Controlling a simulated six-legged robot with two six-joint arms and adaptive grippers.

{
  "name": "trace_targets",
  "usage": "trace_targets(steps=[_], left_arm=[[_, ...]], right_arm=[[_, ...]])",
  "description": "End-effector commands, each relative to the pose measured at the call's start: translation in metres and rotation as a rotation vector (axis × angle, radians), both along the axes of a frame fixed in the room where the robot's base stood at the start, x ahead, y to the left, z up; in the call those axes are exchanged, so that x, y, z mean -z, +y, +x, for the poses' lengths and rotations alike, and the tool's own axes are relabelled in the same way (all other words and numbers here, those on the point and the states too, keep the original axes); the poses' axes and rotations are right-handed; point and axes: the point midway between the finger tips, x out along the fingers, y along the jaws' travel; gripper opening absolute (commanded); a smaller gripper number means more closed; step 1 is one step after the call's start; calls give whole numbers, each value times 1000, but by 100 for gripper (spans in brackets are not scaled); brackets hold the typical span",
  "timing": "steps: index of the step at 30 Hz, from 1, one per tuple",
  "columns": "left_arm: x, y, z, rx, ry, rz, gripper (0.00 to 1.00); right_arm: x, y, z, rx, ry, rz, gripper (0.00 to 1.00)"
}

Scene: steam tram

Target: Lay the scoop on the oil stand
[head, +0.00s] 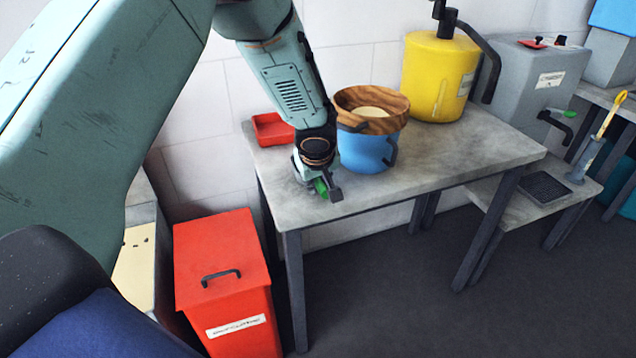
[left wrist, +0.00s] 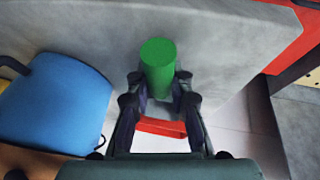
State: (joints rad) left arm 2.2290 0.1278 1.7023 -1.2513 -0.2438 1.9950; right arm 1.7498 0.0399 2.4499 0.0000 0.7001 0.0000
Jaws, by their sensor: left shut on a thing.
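My left gripper (head: 322,190) is shut on a green cylinder (left wrist: 158,66), which looks like a handle. Only a little of the green shows in the head view. I cannot tell whether it belongs to the scoop; no scoop bowl shows. The gripper is low over the front left part of a grey table (head: 440,165), left of a blue pot (head: 365,150). I cannot tell whether the green thing touches the top. No stand is clearly marked as the oil stand. My right gripper is not in view.
A wooden bowl (head: 372,108) sits on the blue pot, close to my left gripper. A red tray (head: 268,129) lies at the table's back left. A yellow drum (head: 438,75) stands behind. A red bin (head: 222,265) stands below left. The table's front middle is clear.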

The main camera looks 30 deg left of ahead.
Motion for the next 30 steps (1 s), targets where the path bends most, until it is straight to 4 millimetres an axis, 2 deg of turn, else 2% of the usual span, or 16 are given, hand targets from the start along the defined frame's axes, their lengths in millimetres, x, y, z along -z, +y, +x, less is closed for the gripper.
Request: trace_targets(steps=[10, 11, 18, 30], left_arm=[[5, 0, 0, 0, -1, 1, 0], [5, 0, 0, 0, 1, 1, 22], [4, 0, 0, -1, 1, 0, 42], [1, 0, 0, -1, 1, 0, 43]], right_arm=[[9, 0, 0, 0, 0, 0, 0], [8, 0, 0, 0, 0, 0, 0], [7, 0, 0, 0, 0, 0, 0], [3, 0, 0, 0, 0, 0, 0]])
